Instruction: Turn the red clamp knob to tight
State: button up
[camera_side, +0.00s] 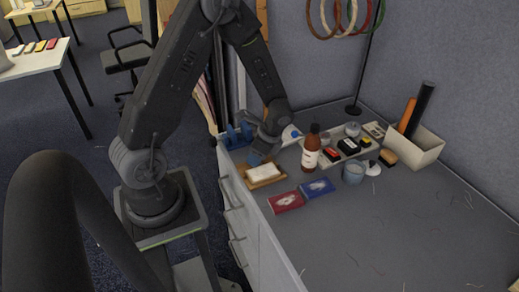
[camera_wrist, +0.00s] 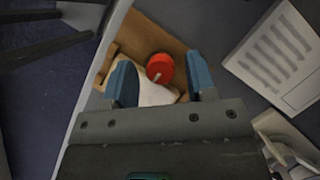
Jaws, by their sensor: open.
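The red clamp knob (camera_wrist: 161,67) shows in the wrist view as a round red cap with a short pale mark toward its lower left. It sits over a brown wooden base (camera_wrist: 139,35), beside a white piece (camera_wrist: 152,94). My gripper (camera_wrist: 162,77) is open, with one blue finger on each side of the knob; I cannot tell whether either touches it. In the side view, my gripper (camera_side: 259,156) is low over the table's left edge, by a wooden piece with a white block (camera_side: 263,172). I cannot make out the knob there.
A brown bottle (camera_side: 311,150) and a tray of small items (camera_side: 350,146) stand right of my gripper. A red box (camera_side: 286,202) and a blue box (camera_side: 318,187) lie nearer the camera. The table's front (camera_side: 390,235) is mostly clear.

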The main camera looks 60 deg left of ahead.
jog(key=v, duration=1.3)
jog(key=shift+r, duration=0.35)
jog(key=shift+w+d, duration=0.15)
jog(key=shift+d, duration=0.05)
jog(key=s+d+r+n+t+h, duration=0.3)
jog(key=s+d+r+n+t, duration=0.5)
jog(key=s+d+r, duration=0.4)
jog(key=shift+s+r+n+t, duration=0.3)
jog(key=shift+s+r+n, duration=0.3)
jog(key=shift+s+r, duration=0.3)
